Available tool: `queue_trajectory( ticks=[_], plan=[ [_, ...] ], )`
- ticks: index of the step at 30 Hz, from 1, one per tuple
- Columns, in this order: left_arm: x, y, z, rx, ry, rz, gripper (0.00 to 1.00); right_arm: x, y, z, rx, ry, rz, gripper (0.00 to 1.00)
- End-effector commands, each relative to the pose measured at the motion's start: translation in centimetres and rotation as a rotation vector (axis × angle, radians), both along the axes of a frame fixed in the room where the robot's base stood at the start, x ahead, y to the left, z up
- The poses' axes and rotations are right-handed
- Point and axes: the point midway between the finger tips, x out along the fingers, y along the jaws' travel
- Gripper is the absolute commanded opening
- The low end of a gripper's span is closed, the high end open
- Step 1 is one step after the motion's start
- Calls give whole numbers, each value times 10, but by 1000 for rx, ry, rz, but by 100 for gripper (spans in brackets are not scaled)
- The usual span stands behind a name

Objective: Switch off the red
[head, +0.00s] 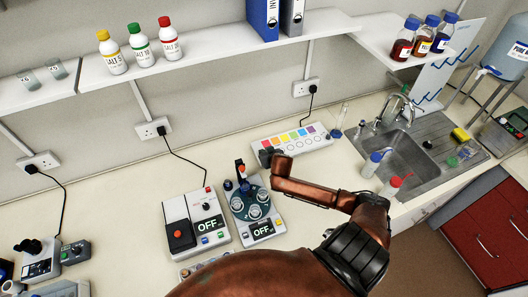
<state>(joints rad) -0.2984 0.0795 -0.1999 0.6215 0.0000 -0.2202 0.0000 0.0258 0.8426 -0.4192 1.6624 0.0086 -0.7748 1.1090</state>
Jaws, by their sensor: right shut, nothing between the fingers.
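A white panel (318,142) lies on the bench near the back wall, with a row of coloured squares along it. Its left end is partly hidden by my right gripper (266,157). This gripper is shut and empty, its dark fingertips at or just above the panel's left end; I cannot tell whether they touch it. A white device with a red button in a black block (178,235) stands nearer, its display reading OFF. Beside it is a device with a round teal top (239,208), its display also reading OFF. My left gripper is not in view.
The sink (401,152) is at the right, with capped containers (371,164) at its near left edge. A microscope-like device (40,258) stands at the far left. Wall shelves (215,50) hold bottles and binders.

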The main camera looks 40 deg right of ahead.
Motion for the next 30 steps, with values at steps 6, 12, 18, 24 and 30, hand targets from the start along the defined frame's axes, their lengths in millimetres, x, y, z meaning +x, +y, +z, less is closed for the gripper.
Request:
queue_trajectory(
  ticks=[6, 12, 18, 24, 30],
  plan=[
    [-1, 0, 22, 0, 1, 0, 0, 3, 1, 22, 1, -2, 2, 0],
    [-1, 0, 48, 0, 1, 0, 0, 6, 2, 48, 2, -2, 6, 0],
    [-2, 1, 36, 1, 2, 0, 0, -21, 11, 74, 2, -2, 9, 0],
    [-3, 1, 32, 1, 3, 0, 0, -41, 18, 102, 0, -1, 9, 0],
    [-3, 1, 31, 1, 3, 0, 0, -50, 21, 116, 0, 0, 6, 0]
  ],
)
